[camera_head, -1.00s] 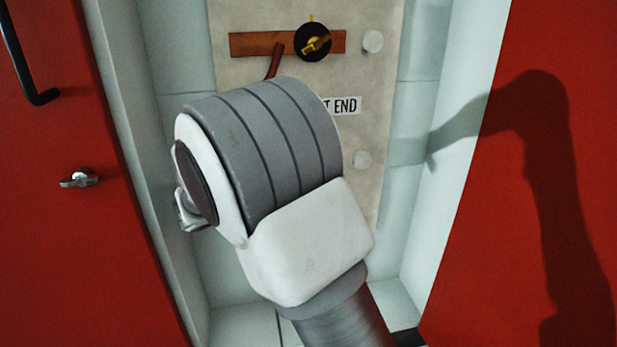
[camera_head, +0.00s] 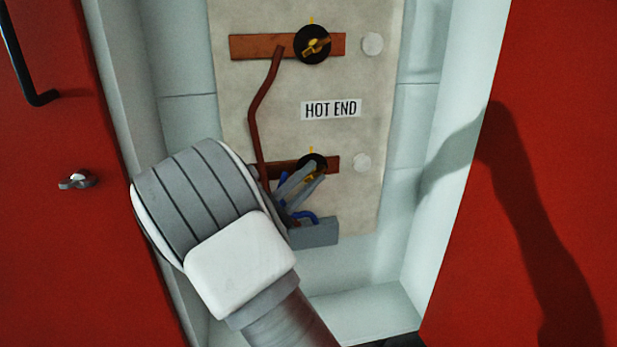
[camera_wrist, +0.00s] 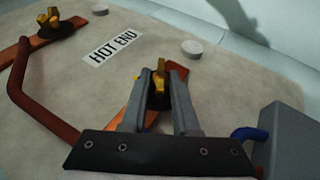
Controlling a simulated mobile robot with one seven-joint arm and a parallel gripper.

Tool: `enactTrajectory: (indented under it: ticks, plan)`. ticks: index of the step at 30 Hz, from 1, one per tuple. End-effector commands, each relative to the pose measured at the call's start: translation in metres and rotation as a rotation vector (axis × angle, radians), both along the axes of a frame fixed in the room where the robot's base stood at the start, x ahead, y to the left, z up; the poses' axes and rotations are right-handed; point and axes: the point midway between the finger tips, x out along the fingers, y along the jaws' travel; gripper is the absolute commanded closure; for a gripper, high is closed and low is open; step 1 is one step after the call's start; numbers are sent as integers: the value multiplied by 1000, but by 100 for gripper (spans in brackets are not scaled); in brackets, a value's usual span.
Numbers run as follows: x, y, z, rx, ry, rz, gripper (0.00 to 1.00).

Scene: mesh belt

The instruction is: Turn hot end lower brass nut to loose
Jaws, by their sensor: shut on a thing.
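The lower brass nut (camera_head: 314,176) sits on a dark round disc on the lower copper bar, below the HOT END label. In the wrist view the lower nut (camera_wrist: 160,78) stands between the fingertips of my gripper (camera_wrist: 160,76). The two grey fingers are closed on its sides. In the head view my gripper (camera_head: 308,180) reaches in from the lower left and partly covers the nut and disc. The upper brass nut (camera_head: 314,45) on its black disc is clear of the gripper and also shows in the wrist view (camera_wrist: 52,17).
A brown cable (camera_head: 254,115) runs between the copper bars, left of the label (camera_head: 331,109). A grey box (camera_head: 316,233) with blue wires is just below my fingers. White round knobs (camera_head: 372,43) stand at right. Red doors (camera_head: 545,130) flank the recess.

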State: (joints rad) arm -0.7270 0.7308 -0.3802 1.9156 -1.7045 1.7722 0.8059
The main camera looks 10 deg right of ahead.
Motion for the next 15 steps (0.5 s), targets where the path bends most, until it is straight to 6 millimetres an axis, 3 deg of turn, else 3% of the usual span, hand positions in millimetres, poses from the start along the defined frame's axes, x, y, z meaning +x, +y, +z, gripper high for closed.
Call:
enactTrajectory:
  ticks: [11,12,15]
  plan:
    - [-1,-2,1,-5,-2,-6,100]
    - [-1,-2,1,-5,-2,-6,64]
    - [-1,-1,1,-4,-2,-5,60]
